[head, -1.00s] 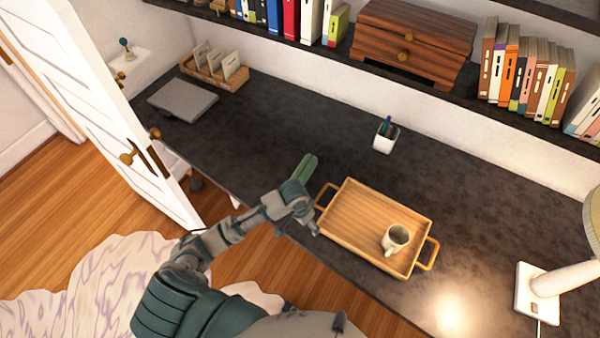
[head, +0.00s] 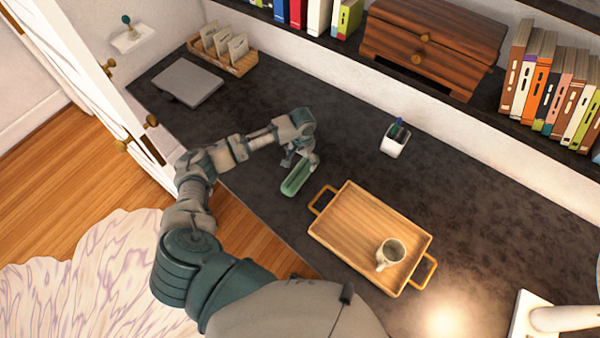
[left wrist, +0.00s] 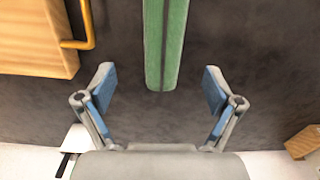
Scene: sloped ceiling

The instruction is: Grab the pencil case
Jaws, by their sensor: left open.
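The green pencil case (head: 296,180) lies on the dark desk (head: 262,212), left of the wooden tray. My left gripper (head: 305,158) is over the desk at the far end of the case. In the left wrist view the long green case (left wrist: 166,45) with a dark lengthwise line comes down from the top edge. Its end is centred between the two spread fingers of my left gripper (left wrist: 160,88), with a clear gap on both sides. The left gripper is open and empty. My right gripper is not in view.
The wooden tray (head: 350,222) with gold handles holds a mug (head: 389,254). A white pen cup (head: 395,142) stands behind it. A closed laptop (head: 188,85) and a wooden holder (head: 244,66) are at the back left. A lamp base (head: 526,316) is at right.

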